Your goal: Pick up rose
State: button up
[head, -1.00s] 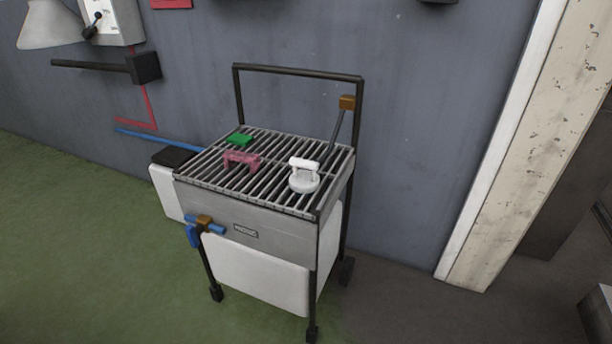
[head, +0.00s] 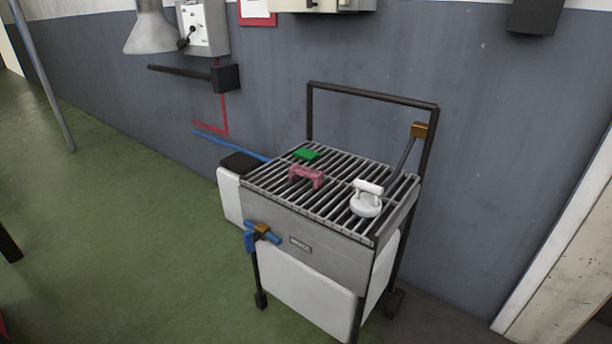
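The rose piece (head: 306,176) is a small pink, arch-shaped handle. My gripper is not in view in the head view.
The cart's black push frame (head: 372,96) rises behind the slats. A blue valve handle (head: 262,233) sticks out at its front left. A grey wall stands close behind. Open green floor (head: 130,240) lies to the left.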

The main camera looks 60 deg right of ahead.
aim_at(366, 205)
jog(key=z, duration=0.35)
jog(key=i+l+z, duration=0.15)
jog(key=z, duration=0.3)
jog(key=i+l+z, duration=0.2)
jog(key=z, duration=0.25)
jog(key=i+l+z, duration=0.1)
jog(key=z, duration=0.35)
jog(key=i+l, duration=0.1)
jog(key=i, duration=0.65)
